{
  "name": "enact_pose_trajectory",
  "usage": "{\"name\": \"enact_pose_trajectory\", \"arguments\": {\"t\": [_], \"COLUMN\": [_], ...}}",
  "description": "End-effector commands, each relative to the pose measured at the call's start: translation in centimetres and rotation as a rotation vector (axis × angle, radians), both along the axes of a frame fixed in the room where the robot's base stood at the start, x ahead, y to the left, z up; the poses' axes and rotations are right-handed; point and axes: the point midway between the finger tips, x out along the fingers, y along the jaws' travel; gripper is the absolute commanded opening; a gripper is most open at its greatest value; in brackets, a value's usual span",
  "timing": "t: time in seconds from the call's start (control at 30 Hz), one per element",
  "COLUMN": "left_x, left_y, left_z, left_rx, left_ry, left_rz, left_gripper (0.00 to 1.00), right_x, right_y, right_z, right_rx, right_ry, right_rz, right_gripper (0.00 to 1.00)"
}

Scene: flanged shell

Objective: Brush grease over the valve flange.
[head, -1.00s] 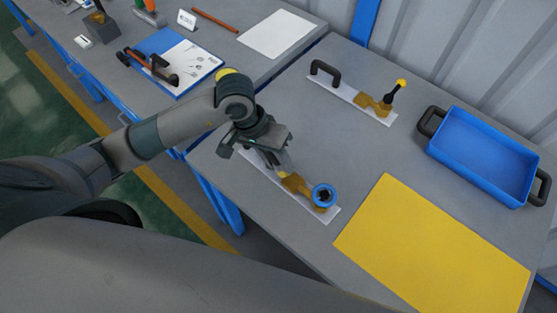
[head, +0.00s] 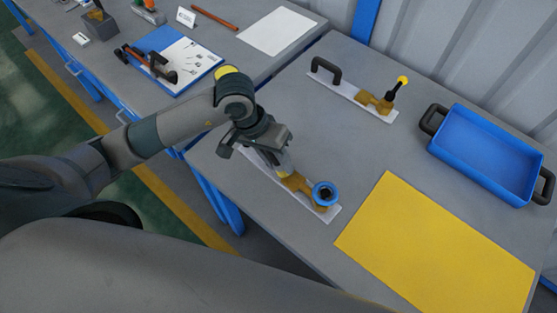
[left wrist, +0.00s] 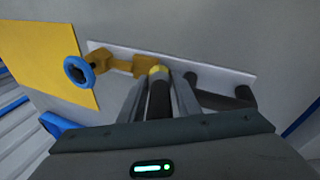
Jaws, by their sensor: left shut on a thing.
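A brass valve (head: 297,184) with a blue handwheel (head: 325,193) is mounted on a white plate (head: 325,213) near the table's front edge. In the left wrist view, the valve (left wrist: 115,62) and blue handwheel (left wrist: 79,71) are at upper left. My left gripper (head: 277,160) is over the plate, just beside the valve. It is shut on a dark-handled brush (left wrist: 160,100) with a yellowish tip. The tip is close to the valve's flange end (left wrist: 146,67); I cannot tell whether they touch. In the head view the gripper hides most of the brush. My right gripper is not in view.
A second plate (head: 350,91) with a black handle and a brass valve with a yellow-knobbed lever stands behind. A blue tray (head: 485,150) and yellow mat (head: 435,245) lie to the right. Another bench at upper left holds a blue-and-white board (head: 180,62) and tools.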

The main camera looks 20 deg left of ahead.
Motion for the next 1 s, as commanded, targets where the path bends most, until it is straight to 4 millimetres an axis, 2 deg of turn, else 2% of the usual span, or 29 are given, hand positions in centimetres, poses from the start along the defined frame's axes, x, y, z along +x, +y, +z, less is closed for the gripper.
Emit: {"name": "enact_pose_trajectory", "arguments": {"t": [0.5,1.0], "left_x": [-1.2,-1.5], "left_y": [-2.7,-3.2], "left_z": [0.0,0.0], "left_rx": [0.0,0.0], "left_ry": [0.002,0.005], "left_rz": [-0.004,-0.004], "left_gripper": [0.08,0.08], "right_x": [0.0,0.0], "right_y": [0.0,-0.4], "right_z": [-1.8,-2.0], "right_rx": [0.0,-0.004], "right_ry": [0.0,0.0], "right_rz": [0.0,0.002], "right_gripper": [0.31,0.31]}}
